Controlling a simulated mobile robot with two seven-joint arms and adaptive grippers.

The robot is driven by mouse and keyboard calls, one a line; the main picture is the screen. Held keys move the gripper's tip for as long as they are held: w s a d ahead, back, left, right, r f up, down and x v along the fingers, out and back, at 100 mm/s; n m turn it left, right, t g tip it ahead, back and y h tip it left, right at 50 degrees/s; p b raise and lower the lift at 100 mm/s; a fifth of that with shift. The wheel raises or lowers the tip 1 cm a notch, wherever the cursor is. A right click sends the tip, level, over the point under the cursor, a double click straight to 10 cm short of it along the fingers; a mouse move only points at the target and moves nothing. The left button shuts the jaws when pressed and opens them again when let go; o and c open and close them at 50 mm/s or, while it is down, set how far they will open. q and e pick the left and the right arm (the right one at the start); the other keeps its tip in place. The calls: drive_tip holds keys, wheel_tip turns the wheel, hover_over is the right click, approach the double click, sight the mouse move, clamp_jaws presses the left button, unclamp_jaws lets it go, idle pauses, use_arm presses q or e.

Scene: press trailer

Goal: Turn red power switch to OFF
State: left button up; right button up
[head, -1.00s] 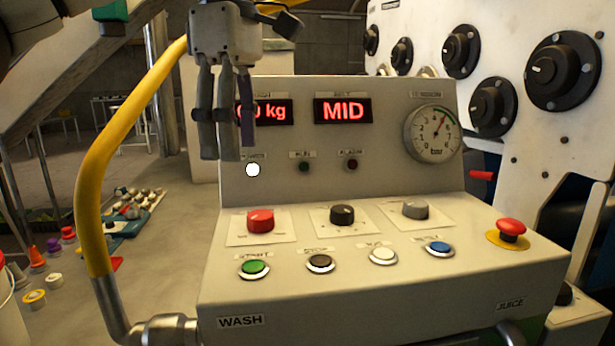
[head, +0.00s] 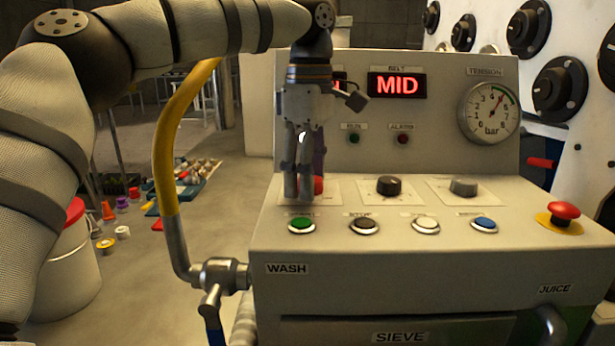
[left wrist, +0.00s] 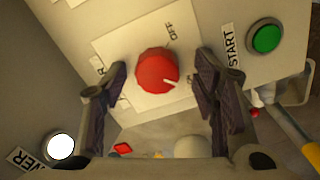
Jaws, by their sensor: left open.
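The red power switch (left wrist: 157,71) is a round knob on a white plate, with an OFF label beside it. Its white pointer line is turned partly away from the OFF mark. My left gripper (left wrist: 165,88) is open, with one finger on each side of the knob; I cannot tell whether they touch it. In the head view the left gripper (head: 304,190) points down in front of the knob (head: 319,185) and mostly hides it. My right gripper is not in view.
A yellow pipe (head: 165,150) stands left of the panel.

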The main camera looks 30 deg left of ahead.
use_arm(q)
drive_tip(key=shift+w+r, duration=0.1)
drive_tip(key=shift+r, duration=0.05)
drive_tip(key=shift+c, duration=0.3)
drive_tip(key=c, duration=1.1)
drive_tip(key=shift+n, duration=0.3)
drive_tip(key=n+p, duration=0.1)
drive_tip(key=n, duration=0.1)
drive_tip(key=shift+n, duration=0.4)
drive_tip(key=n, duration=1)
drive_tip(key=shift+n, duration=2.2)
